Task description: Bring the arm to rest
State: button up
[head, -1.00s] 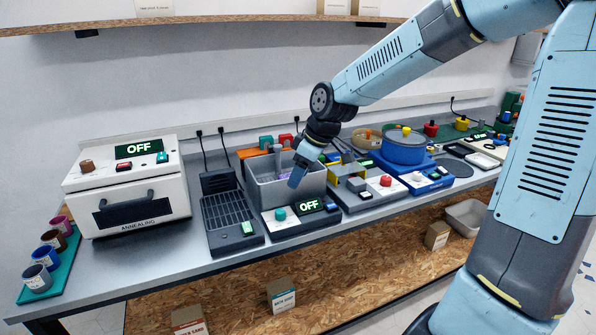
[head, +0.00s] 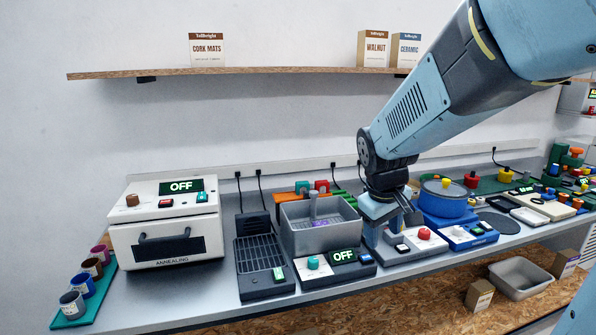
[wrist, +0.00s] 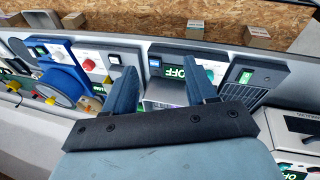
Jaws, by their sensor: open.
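My gripper (head: 392,222) is in front of the bench's middle in the head view, at the end of my lowered arm. It covers part of a grey machine with a red knob (head: 424,233). In the wrist view my gripper's two blue fingers (wrist: 163,90) stand wide apart with nothing between them. Behind the fingers lie a grey bin (wrist: 165,92) and a control panel with a green OFF display (wrist: 172,71). I cannot tell how far the fingertips are above the bench things.
The bench holds a white annealing oven (head: 166,222), a grey bin (head: 290,223), a slotted black unit (head: 262,262) and a blue pot (head: 446,198). Several cups stand on a green mat (head: 108,282) at left. A shelf (head: 270,73) runs above. Boxes stand below.

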jog(key=s+d+r+m+t+y, duration=0.1)
jog(key=s+d+r+m, duration=0.1)
jog(key=s+r, duration=0.2)
jog(key=s+d+r+m+t, duration=0.1)
jog(key=s+d+r+m, duration=0.2)
jog(key=s, duration=0.5)
jog(key=shift+s+d+r+t+y, duration=0.3)
jog(key=shift+s+d+r+y, duration=0.1)
jog(key=shift+r, duration=0.1)
